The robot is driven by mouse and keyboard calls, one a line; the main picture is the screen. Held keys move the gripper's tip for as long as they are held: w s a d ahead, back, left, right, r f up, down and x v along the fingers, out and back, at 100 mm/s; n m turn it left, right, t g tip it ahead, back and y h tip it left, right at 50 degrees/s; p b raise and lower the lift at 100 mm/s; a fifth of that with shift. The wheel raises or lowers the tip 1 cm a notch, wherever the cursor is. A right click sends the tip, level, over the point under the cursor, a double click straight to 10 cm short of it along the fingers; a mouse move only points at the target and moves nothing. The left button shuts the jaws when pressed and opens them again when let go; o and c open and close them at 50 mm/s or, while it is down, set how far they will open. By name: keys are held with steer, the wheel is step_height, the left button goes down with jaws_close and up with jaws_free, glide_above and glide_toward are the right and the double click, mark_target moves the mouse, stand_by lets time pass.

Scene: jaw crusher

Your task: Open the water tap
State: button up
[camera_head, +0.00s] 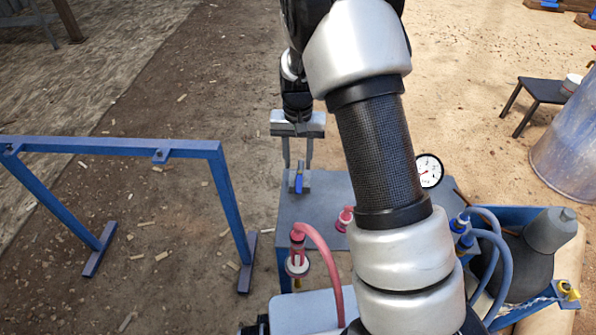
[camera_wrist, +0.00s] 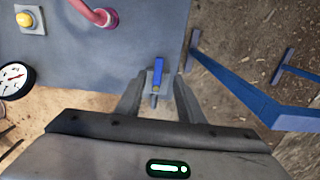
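The water tap has a blue lever on a small grey body. My gripper (camera_head: 298,167) is above the tap, pointing down. In the wrist view my gripper (camera_wrist: 158,88) is open, with one finger on each side of the lever and a gap visible on both sides. I cannot tell how far the fingertips are above the lever. Nothing is held.
The table (camera_head: 325,190) carries red hose fittings (camera_head: 298,250), a round gauge (camera_head: 429,170) and blue hoses (camera_head: 490,240). A yellow button (camera_wrist: 25,18) sits on it in the wrist view. A blue metal frame (camera_head: 110,148) stands left of the table, with bare ground between.

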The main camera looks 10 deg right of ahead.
step_height(320, 180, up, 7)
steer(key=shift+f+p, duration=0.15)
steer(key=shift+p, duration=0.3)
